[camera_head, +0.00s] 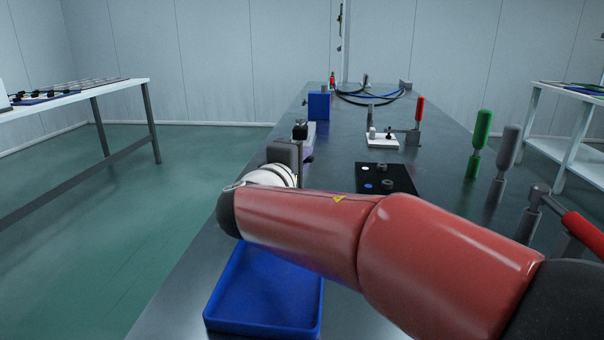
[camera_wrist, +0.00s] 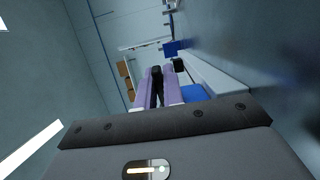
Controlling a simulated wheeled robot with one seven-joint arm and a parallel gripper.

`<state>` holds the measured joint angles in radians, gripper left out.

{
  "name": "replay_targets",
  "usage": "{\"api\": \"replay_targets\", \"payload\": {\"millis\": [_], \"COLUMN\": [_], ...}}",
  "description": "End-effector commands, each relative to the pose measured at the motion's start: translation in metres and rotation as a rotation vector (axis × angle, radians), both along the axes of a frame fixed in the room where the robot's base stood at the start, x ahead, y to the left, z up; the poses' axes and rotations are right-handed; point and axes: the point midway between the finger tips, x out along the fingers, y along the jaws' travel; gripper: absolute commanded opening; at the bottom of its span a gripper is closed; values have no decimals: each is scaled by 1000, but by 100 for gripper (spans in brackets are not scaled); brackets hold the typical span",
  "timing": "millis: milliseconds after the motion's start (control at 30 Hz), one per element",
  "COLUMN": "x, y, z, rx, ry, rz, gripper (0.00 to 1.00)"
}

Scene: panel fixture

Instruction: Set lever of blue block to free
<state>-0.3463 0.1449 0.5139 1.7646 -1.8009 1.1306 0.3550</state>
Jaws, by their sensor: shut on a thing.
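A blue block (camera_head: 319,106) stands on the left side of the bench, beyond my gripper. My gripper (camera_wrist: 156,76) shows in the wrist view with its two purple fingers closed around a dark, upright lever-like piece (camera_wrist: 157,88). In the head view my gripper (camera_head: 308,140) is at the left bench edge, just in front of the blue block and partly hidden by my own wrist. Blue surfaces also show to the right of the fingers in the wrist view. I cannot make out the lever's position or any marking on the block.
A blue tray (camera_head: 264,327) lies below my arm. A black plate (camera_head: 400,172) and a white plate (camera_head: 383,143) with a red-handled clamp (camera_head: 420,109) lie to the right. Green (camera_head: 482,130) and grey (camera_head: 511,139) handles stand farther right. Cables (camera_head: 370,97) lie at the back.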

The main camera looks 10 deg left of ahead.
Motion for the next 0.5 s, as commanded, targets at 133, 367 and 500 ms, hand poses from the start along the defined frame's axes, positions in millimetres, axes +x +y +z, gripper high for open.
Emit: {"api": "replay_targets", "payload": {"millis": [133, 367, 500], "x": [4, 11, 12], "y": [-3, -2, -2], "z": [-8, -6, -3], "rx": [3, 1, 0], "ry": [-5, -1, -1], "rz": [106, 249, 292], "gripper": [0, 0, 0]}}
